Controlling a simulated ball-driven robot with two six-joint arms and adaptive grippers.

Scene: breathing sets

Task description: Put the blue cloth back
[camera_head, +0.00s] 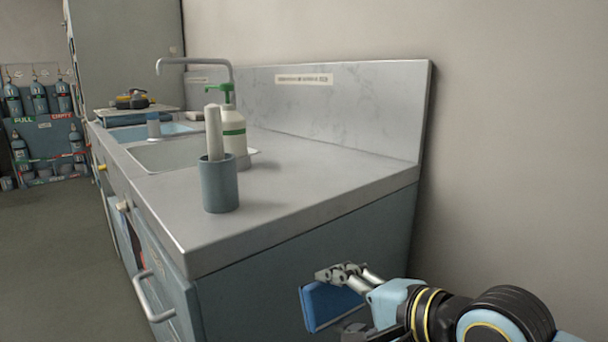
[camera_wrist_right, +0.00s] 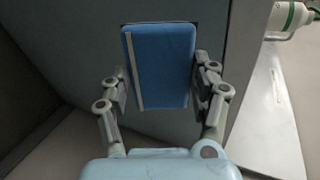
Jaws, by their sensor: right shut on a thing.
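The blue cloth (camera_wrist_right: 165,68) is a flat folded block with a pale stripe along one side. My right gripper (camera_wrist_right: 162,92) is shut on it, with a finger on each side in the right wrist view. In the head view the cloth (camera_head: 330,303) shows at the lower right, in front of the counter's blue-grey end panel and below the worktop. My right gripper (camera_head: 345,285) partly covers it there. I cannot tell whether the cloth touches the panel. My left gripper is not in view.
The grey counter (camera_head: 290,205) holds a blue-grey cup (camera_head: 220,188) with a white-handled item, a green-topped bottle (camera_head: 234,135), a sink (camera_head: 165,156) and a tap (camera_head: 195,62). A drawer handle (camera_head: 152,300) sticks out at the front. A cylinder rack (camera_head: 45,140) stands far left.

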